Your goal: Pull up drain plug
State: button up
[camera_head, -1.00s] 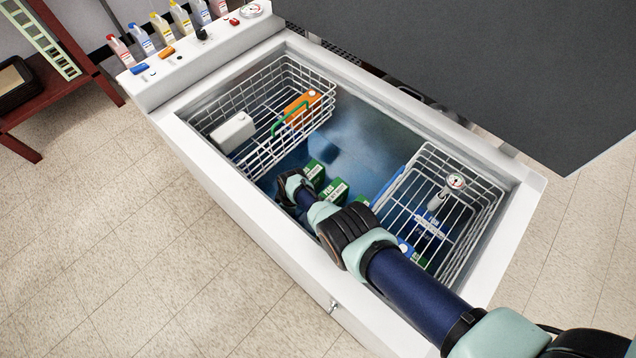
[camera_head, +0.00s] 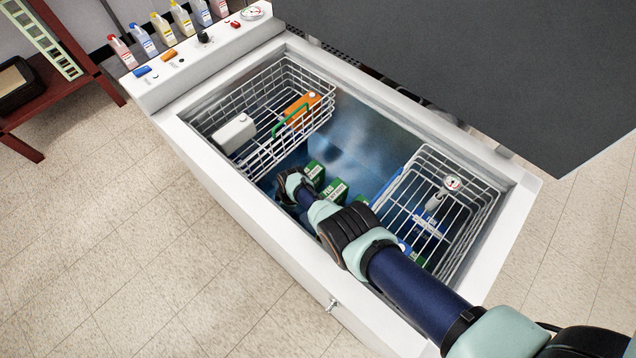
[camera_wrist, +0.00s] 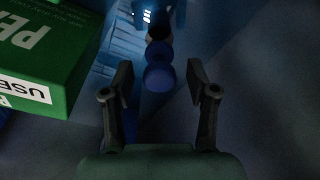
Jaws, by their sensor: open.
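My gripper (camera_wrist: 159,70) is open low in the tank, with its two dark fingers spread apart in the wrist view. A round blue piece (camera_wrist: 159,76) shows between and just beyond the fingertips, with more blue and dark rounded parts behind it. It may be the drain plug, but the dim light does not let me tell, nor whether the fingers touch it. In the head view my arm reaches down into the white-rimmed tank (camera_head: 232,178), and the fingers are hidden there.
Green boxes stand close to my wrist, one large at the left of the wrist view (camera_wrist: 45,55). A wire basket (camera_head: 262,152) with a white and an orange container hangs left; another wire basket (camera_head: 480,215) with a gauge hangs right. A dark panel (camera_head: 470,70) overhangs the back.

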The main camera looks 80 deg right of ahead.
notch_tip(320, 180, up, 11)
jog(key=p, duration=0.9)
jog(key=shift+p, duration=0.4)
